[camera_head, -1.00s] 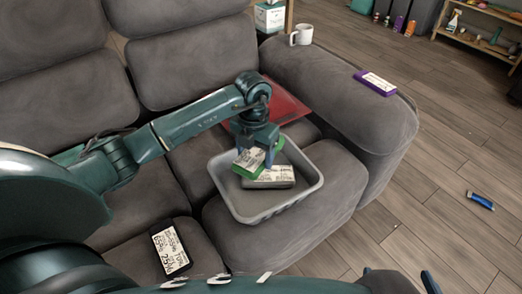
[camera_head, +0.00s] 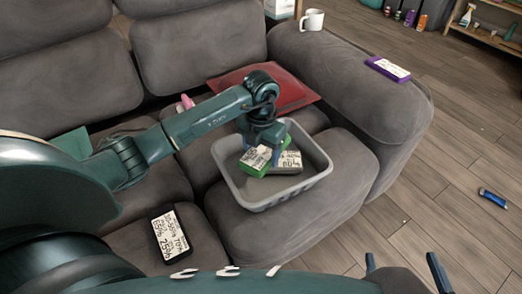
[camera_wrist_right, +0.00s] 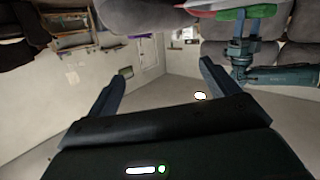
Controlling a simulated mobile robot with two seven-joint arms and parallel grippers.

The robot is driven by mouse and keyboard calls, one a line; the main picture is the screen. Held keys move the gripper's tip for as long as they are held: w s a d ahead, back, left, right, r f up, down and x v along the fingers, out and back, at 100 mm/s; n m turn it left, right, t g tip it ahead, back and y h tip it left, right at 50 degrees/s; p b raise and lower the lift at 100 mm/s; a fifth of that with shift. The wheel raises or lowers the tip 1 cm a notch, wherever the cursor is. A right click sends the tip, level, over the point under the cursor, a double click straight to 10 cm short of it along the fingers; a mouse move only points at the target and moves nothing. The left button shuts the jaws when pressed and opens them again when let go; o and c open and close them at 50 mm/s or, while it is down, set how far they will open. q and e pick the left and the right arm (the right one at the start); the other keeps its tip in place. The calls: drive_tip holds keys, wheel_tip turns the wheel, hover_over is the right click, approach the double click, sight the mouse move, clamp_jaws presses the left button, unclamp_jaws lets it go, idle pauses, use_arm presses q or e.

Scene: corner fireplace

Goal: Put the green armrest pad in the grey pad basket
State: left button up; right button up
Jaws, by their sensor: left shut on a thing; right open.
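The grey pad basket (camera_head: 314,188) stands on the right seat cushion of the sofa. My left gripper (camera_head: 265,150) is over the basket and shut on the green armrest pad (camera_head: 253,162), which has a white label. The pad is tilted, within the basket's outline, beside a grey pad (camera_head: 289,162) with a white label in the basket. I cannot tell whether the green pad touches the grey pad or the basket floor. My right gripper (camera_head: 405,262) is open and empty, low at the right; its fingers show in the right wrist view (camera_wrist_right: 165,75).
A black pad with a white label (camera_head: 170,236) lies on the left seat cushion. A red cushion (camera_head: 290,90) lies behind the basket. A white mug (camera_head: 312,20) and a purple pad (camera_head: 387,68) are on the armrest. A blue object (camera_head: 492,198) lies on the floor.

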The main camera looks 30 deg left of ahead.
use_arm(q)
drive_tip(key=o, duration=1.1)
drive_tip(key=shift+c, duration=0.2)
